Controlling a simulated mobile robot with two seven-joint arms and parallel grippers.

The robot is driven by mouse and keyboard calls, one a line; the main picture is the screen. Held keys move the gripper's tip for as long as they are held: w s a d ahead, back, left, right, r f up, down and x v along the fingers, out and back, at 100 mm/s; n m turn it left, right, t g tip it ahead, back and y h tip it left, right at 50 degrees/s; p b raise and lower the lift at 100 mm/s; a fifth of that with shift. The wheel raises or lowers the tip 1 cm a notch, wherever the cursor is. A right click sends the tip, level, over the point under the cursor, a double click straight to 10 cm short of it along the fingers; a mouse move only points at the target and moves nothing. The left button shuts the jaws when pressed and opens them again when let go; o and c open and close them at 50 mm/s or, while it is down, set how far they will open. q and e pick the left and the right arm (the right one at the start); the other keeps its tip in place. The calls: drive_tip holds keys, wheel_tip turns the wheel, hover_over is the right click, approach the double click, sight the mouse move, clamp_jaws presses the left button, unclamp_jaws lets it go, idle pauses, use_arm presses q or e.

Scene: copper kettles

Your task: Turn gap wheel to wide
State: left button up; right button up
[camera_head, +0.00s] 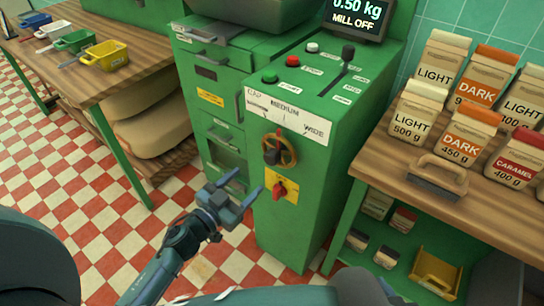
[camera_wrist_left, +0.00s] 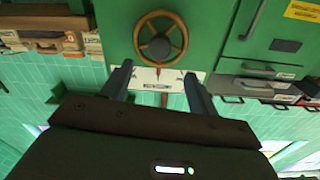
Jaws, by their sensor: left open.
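The gap wheel (camera_head: 280,150) is a brass-coloured ring with a dark hub on the front of the green mill cabinet. A white scale plate (camera_head: 316,129) above it reads GAP, MEDIUM and WIDE. My left gripper (camera_head: 247,183) is open and empty, in front of and below-left of the wheel in the head view, apart from it. In the left wrist view, which is upside down, the wheel (camera_wrist_left: 160,37) lies beyond the two spread fingers (camera_wrist_left: 158,70), roughly centred between them. My right gripper is not seen.
A red knob on a yellow plate (camera_head: 279,190) sits just below the wheel. A lever (camera_head: 346,56) and several buttons are on the cabinet top. Drawers stand to the left. A table with coffee bags (camera_head: 409,112) is at right. The checkered floor (camera_head: 110,215) is open at left.

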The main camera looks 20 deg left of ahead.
sight(269, 161)
use_arm(q)
drive_tip(key=x, duration=1)
drive_tip(key=shift+w+b, duration=0.3)
clamp_jaws()
